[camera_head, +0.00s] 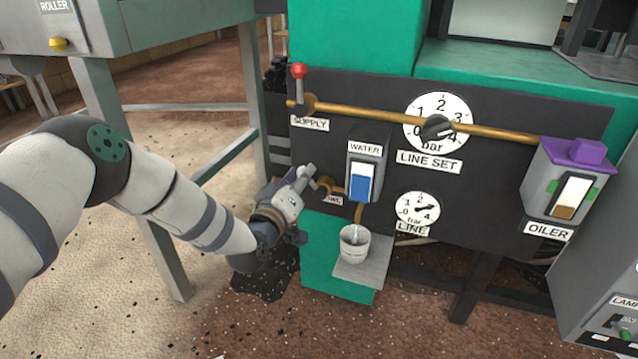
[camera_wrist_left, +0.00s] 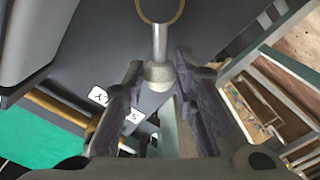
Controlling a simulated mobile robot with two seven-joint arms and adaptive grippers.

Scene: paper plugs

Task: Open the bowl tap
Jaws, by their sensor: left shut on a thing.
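The bowl tap (camera_head: 326,186) sits on the dark panel left of the blue-filled water bowl (camera_head: 360,184); its label is partly hidden. My left gripper (camera_head: 307,179) is at the tap from the left. In the left wrist view, the tap's pale lever (camera_wrist_left: 160,44) runs from a brass ring to a rounded knob between the fingers of my left gripper (camera_wrist_left: 160,76), which is shut on it. A thin pale stream appears below the bowl's brass outlet, above a grey cup (camera_head: 354,250). My right gripper is not in view.
The red-knobbed supply lever (camera_head: 299,75) stands upright above on the brass pipe (camera_head: 390,115). The line set dial (camera_head: 437,121), line gauge (camera_head: 417,209) and oiler (camera_head: 567,190) are to the right. A grey table frame (camera_head: 165,240) stands behind my left arm.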

